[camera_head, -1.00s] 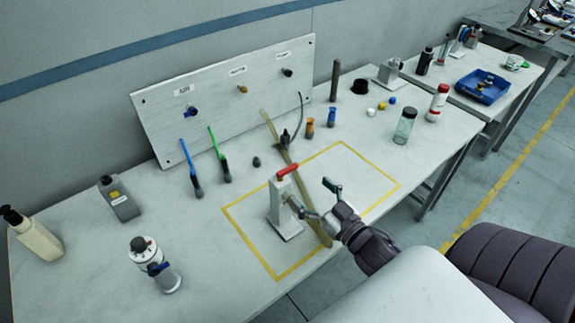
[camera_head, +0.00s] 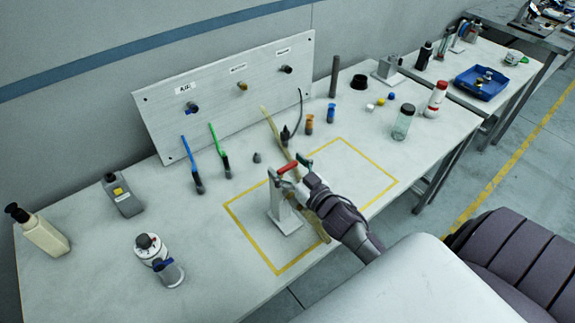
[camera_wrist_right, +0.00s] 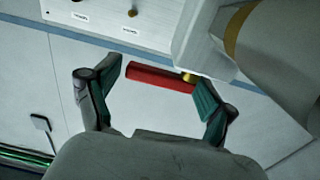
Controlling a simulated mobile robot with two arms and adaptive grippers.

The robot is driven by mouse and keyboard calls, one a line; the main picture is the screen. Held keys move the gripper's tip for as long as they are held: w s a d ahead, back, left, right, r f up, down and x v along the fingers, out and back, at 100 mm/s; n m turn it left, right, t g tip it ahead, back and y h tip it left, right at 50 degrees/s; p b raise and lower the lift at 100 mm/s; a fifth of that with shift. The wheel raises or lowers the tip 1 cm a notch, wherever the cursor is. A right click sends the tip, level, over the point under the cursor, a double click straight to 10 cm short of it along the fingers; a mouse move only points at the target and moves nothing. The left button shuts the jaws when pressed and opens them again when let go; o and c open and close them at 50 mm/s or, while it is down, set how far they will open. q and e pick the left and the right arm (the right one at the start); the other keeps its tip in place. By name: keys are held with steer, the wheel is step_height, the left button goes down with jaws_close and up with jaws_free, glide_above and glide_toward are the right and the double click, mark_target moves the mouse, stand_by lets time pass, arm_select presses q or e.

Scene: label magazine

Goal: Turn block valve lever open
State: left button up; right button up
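The block valve (camera_head: 284,212) is a pale upright block on a flat base, inside the yellow taped rectangle on the bench. Its red lever (camera_head: 288,167) is at the top of the block. In the right wrist view the red lever (camera_wrist_right: 160,77) lies between my finger pads, nearly crosswise, with a brass stem at its right end. My right gripper (camera_head: 291,166) is at the lever with its fingers spread. It also shows in the right wrist view (camera_wrist_right: 152,95), open; I cannot tell whether the right pad touches the lever. My left gripper is not in view.
A tan strip (camera_head: 273,130) lies behind the valve and my right gripper. A white panel (camera_head: 230,95) with several fittings stands at the back. Blue and green tools (camera_head: 219,150), bottles and a clear jar (camera_head: 403,122) stand around. The taped area's right part is clear.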

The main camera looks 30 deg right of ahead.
steer(key=c, duration=0.8)
steer(key=shift+n+y, duration=0.3)
steer(key=shift+y, duration=0.1)
steer(key=n+y, duration=0.1)
steer(key=y, duration=0.1)
steer(key=shift+w+n+g+y, duration=0.3)
steer(key=shift+n+y, duration=0.1)
steer(key=n+y, duration=0.1)
steer(key=n+g+y, duration=0.1)
steer(key=y+b, duration=0.1)
steer(key=shift+w+f+n+g+y, duration=0.1)
steer(key=shift+w+n+g+y, duration=0.2)
steer(key=shift+n+y, duration=0.1)
steer(key=shift+w+a+n+g+y+b, duration=0.2)
steer(key=shift+a+n+g+y+b, duration=0.2)
steer(key=shift+n+g+y+b, duration=2.05)
steer(key=shift+w+a+n+g+y+b, duration=0.15)
steer(key=shift+a+n+g+y+b, duration=0.45)
steer(key=shift+n+g+b, duration=2.05)
steer(key=shift+w+a+n+g+y+b, duration=0.25)
steer(key=shift+n+g+y+b, duration=1.3)
steer(key=shift+g+b, duration=2.2)
steer(key=shift+t+b, duration=0.35)
steer(key=shift+b, duration=0.15)
